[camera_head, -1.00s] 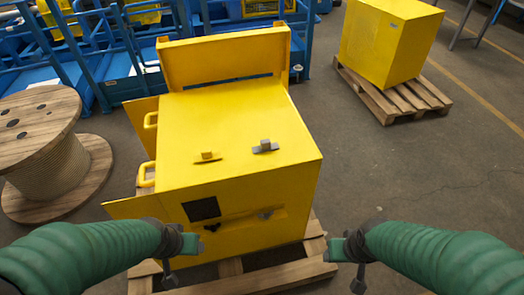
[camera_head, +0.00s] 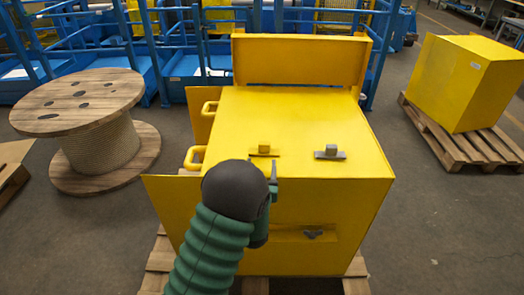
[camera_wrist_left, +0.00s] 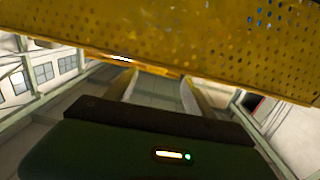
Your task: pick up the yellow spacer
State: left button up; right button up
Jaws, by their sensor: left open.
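The yellow spacer looks to be the small yellow block (camera_head: 264,149) on a flat, darker strip on top of the yellow cabinet (camera_head: 225,115). It stands left of a small grey part (camera_head: 330,152). My left gripper (camera_head: 263,170) is at the cabinet's front top edge, just nearer to me than the yellow block and apart from it. In the left wrist view the two fingers (camera_wrist_left: 160,92) are spread with nothing seen between them. A yellow perforated surface (camera_wrist_left: 200,45) fills the top of that view. My right gripper is out of view.
The cabinet's raised back panel (camera_head: 300,62) stands behind the parts. Open doors with yellow handles (camera_head: 194,158) jut out on its left. A wooden cable reel (camera_head: 80,105) stands left, and a yellow box (camera_head: 465,85) on a pallet stands right. The cabinet top's right side is clear.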

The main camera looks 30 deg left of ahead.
aim_at(262, 147)
pick_arm(q)
jog(key=shift+x, duration=0.9)
jog(key=shift+w+d+r, duration=0.35)
jog(key=shift+w+r, duration=0.1)
jog(key=shift+w, duration=0.2)
jog(key=x, duration=0.2)
jog(key=shift+w+a+r, duration=0.15)
jog(key=shift+w+r, duration=0.1)
jog(key=shift+w+a+f, duration=0.3)
jog(key=shift+w+a, duration=0.55)
jog(key=shift+a+f, duration=0.1)
jog(key=shift+a, duration=0.3)
jog(key=shift+c, duration=1.2)
jog(key=shift+d, duration=0.5)
jog(key=c, duration=0.5)
jog(key=shift+d+r, duration=0.15)
jog(key=shift+r, duration=0.1)
jog(key=c, duration=0.4)
grip_shut()
jog(key=shift+a, duration=0.4)
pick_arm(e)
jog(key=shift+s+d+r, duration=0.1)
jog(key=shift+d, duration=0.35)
